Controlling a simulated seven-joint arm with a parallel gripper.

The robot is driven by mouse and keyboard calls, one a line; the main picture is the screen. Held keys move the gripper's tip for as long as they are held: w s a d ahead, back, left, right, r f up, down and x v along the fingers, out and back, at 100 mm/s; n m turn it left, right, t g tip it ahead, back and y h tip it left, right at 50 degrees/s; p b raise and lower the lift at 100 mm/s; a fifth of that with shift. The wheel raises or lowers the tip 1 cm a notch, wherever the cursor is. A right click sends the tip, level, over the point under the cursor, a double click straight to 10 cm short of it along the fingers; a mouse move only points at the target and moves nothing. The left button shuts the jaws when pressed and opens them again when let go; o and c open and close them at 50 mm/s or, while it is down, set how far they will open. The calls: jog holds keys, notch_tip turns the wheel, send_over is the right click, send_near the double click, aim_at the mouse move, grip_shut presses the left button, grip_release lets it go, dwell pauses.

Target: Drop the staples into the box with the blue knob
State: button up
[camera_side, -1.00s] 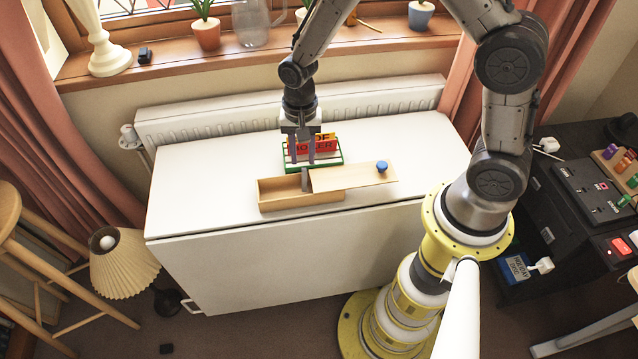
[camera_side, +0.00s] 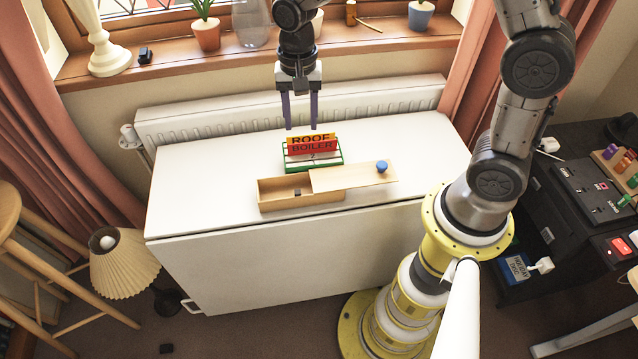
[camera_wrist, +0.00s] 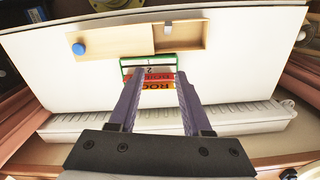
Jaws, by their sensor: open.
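The wooden box (camera_side: 273,201) stands on the white tabletop, its lid (camera_side: 352,177) with the blue knob (camera_side: 381,166) slid to the right, leaving the left part open. A small dark grey piece, apparently the staples (camera_side: 297,191), lies inside the open part. In the wrist view the box (camera_wrist: 211,31) is at the top, with the grey piece (camera_wrist: 168,29) in its open compartment and the blue knob (camera_wrist: 78,49) at left. My gripper (camera_side: 300,127) is open and empty, raised above the table behind the box, fingers pointing down.
A green-framed rack (camera_side: 314,168) with ROOF and BOILER signs stands just behind the box, below my gripper. A white radiator (camera_side: 200,122) runs along the wall behind the table. The tabletop (camera_side: 200,165) left of the box is clear.

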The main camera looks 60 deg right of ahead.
jog(key=shift+r, duration=1.6)
jog(key=shift+r, duration=0.1)
jog(key=s+d+r+n+t, duration=0.2)
jog(key=s+r+t, duration=0.2)
jog(key=s+r, duration=0.7)
jog(key=s+n+t, duration=0.1)
jog(key=s+n, duration=0.8)
jog(key=shift+d+f+t, duration=0.2)
jog(key=shift+d+t, duration=0.1)
jog(key=shift+d, duration=0.1)
jog(key=shift+s, duration=0.1)
